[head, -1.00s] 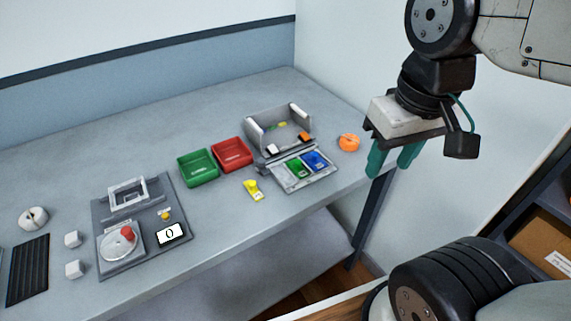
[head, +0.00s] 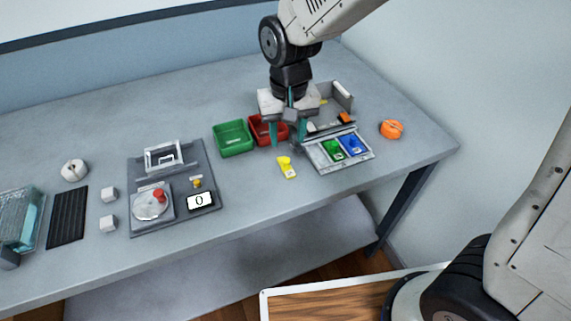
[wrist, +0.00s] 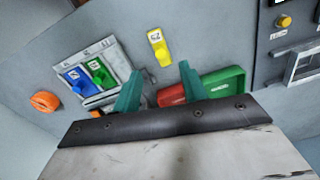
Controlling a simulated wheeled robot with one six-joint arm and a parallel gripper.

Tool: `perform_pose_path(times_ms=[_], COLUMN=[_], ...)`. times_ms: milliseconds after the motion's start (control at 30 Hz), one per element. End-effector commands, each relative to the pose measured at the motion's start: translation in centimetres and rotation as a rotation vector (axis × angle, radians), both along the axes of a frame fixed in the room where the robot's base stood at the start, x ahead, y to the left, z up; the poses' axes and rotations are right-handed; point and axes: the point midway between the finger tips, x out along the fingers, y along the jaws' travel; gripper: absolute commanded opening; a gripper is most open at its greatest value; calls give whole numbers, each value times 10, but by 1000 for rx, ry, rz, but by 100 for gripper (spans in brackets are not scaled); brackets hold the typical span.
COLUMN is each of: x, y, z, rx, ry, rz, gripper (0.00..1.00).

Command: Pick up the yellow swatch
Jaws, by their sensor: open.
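The yellow swatch (head: 287,168) lies flat on the grey table, in front of the red tray and left of the panel with the green and blue swatches. It also shows in the wrist view (wrist: 158,46), beyond the fingertips and roughly between their directions. My gripper (head: 288,134) hangs above the table behind the yellow swatch, over the red tray. Its two teal fingers are spread apart with nothing between them, as the wrist view (wrist: 158,82) also shows.
A green tray (head: 233,137) and a red tray (head: 258,126) stand behind the swatch. A panel (head: 325,164) holds a green swatch (head: 333,150) and a blue swatch (head: 351,145). An orange roll (head: 391,129) lies right. Table around the yellow swatch is clear.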

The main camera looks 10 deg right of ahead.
Motion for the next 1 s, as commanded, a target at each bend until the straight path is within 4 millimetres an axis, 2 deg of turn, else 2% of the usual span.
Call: perform_pose_path(times_ms=[367,600,900,933,1000], x=[2,4,4,4,4], y=[3,3,3,3,3], z=[-42,-76,-81,-81,-81], rx=[-3,-1,0,0,0], ry=[5,4,1,1,1], rz=[1,2,2,1,1], gripper=[43,43,43,40,21])
